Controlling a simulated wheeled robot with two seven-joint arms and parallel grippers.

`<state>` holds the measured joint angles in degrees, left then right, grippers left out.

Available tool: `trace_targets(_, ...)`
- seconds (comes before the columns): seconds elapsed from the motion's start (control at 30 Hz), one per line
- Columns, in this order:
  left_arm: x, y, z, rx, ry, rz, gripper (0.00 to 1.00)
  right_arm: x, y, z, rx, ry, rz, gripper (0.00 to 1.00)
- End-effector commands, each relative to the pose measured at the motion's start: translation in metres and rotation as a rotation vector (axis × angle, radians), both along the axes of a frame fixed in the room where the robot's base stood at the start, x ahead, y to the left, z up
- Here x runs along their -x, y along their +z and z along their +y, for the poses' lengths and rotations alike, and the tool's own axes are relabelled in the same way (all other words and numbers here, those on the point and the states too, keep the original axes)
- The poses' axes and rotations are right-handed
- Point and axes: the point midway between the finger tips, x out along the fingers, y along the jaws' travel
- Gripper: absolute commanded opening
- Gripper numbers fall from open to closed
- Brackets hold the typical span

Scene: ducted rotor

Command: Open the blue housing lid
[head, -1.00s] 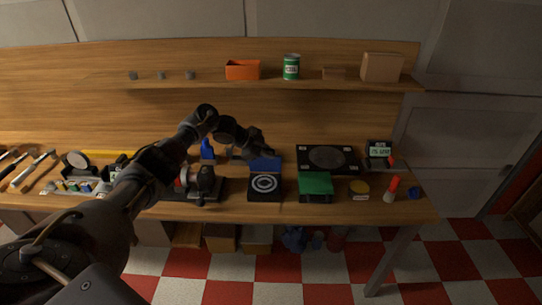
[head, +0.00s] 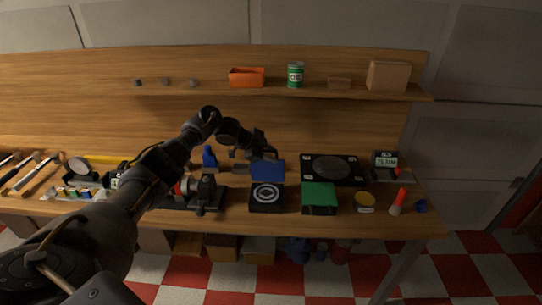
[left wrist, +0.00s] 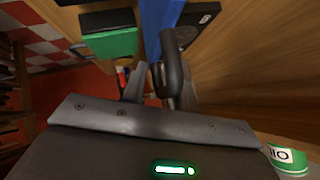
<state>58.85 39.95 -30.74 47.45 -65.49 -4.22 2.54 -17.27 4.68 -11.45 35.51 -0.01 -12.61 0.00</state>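The blue housing lid (head: 267,171) stands raised and tilted at the back edge of the dark housing (head: 266,197), which has white rings on its top. The housing interior is uncovered. My left gripper (head: 263,150) is just above and behind the lid's upper edge. In the left wrist view the blue lid (left wrist: 154,28) is seen close to edge-on at the fingertips. The two fingers of my left gripper (left wrist: 152,75) stand apart with a gap between them. Whether they touch the lid is hard to tell. My right gripper is in neither view.
A green box (head: 319,196) stands right of the housing, with a black square plate (head: 332,168) behind it. A dark clamp-like device (head: 205,192) is at left. A shelf (head: 210,92) with an orange bin (head: 246,77) and a green can (head: 295,74) runs above.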

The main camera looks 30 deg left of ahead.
Motion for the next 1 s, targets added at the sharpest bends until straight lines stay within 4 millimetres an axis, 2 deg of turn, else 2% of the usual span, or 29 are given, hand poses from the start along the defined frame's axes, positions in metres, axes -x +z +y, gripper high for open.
trace_targets(0.37,0.004,0.001,0.001,0.001,-0.007,0.003,0.33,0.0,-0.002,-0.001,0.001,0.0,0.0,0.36)
trace_targets(0.8,0.049,0.05,0.041,-0.001,-0.003,0.003,0.33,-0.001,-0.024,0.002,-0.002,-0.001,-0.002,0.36)
trace_targets(1.0,0.061,0.064,0.05,0.001,-0.005,0.005,0.33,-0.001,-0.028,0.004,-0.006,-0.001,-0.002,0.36)
